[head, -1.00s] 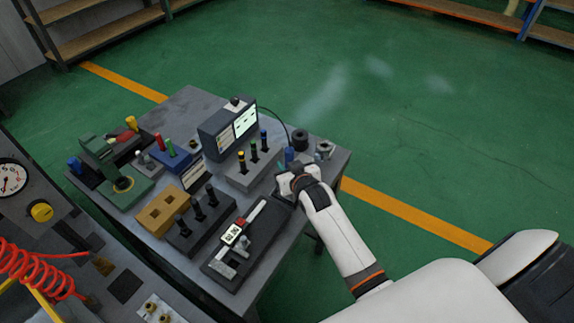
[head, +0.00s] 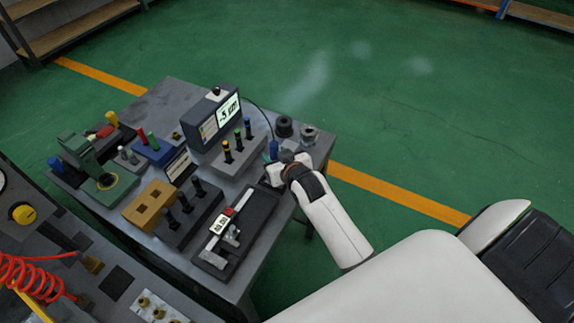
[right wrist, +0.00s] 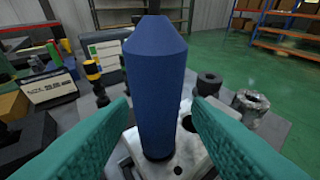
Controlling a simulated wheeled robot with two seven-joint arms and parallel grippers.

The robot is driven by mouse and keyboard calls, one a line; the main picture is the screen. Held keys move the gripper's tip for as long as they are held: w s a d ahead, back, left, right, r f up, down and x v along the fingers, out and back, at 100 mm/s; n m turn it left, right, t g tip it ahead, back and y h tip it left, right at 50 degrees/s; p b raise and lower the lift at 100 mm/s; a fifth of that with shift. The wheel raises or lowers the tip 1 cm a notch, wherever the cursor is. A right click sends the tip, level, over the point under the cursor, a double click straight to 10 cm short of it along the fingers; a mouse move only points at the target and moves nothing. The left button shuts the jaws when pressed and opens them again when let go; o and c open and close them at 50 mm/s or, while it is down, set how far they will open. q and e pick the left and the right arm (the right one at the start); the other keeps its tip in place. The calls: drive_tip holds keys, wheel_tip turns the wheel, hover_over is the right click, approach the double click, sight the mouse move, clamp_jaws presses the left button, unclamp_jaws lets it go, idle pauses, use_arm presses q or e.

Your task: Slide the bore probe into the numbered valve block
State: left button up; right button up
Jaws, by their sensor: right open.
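The bore probe's thick blue handle (right wrist: 155,85) stands upright in the right wrist view. Its lower end meets a light metal block (right wrist: 186,148), which has a dark open hole beside it; how deep the probe sits is hidden. No number shows on the block. The green fingers of my right gripper (right wrist: 161,105) are open on both sides of the handle. In the head view, my right gripper (head: 275,168) is at the table's right side, with a bit of the blue handle (head: 273,148) showing behind it. My left gripper is not in view.
A gauge display (head: 222,115) stands behind a rack of probes with coloured collars (head: 235,155). A caliper (head: 226,225) lies in a dark tray near the front. A black ring (head: 284,126) and a metal ring (head: 308,133) sit just beyond the gripper.

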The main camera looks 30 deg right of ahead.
drive_tip(key=v, duration=0.9)
drive_tip(key=shift+r+b, duration=0.2)
drive_tip(key=shift+b, duration=0.15)
drive_tip(key=shift+s+a, duration=0.1)
drive_tip(key=shift+s, duration=0.05)
drive_tip(key=s+a+f+n+g, duration=0.1)
drive_tip(key=s+a+f+g, duration=0.15)
drive_tip(key=s, duration=0.45)
drive_tip(key=s+a+f+n+g+y, duration=0.1)
drive_tip(key=s+g, duration=0.3)
drive_tip(key=s, duration=0.3)
drive_tip(key=s+a+f+n+g, duration=0.1)
drive_tip(key=s+a+f+g, duration=0.15)
drive_tip(key=s, duration=0.45)
wheel_tip(320, 180, down, 27)
drive_tip(key=s+g, duration=0.2)
drive_tip(key=s+d+f+g, duration=0.1)
drive_tip(key=s+d+f, duration=0.2)
drive_tip(key=s+f, duration=1.2)
drive_tip(key=shift+s, duration=0.35)
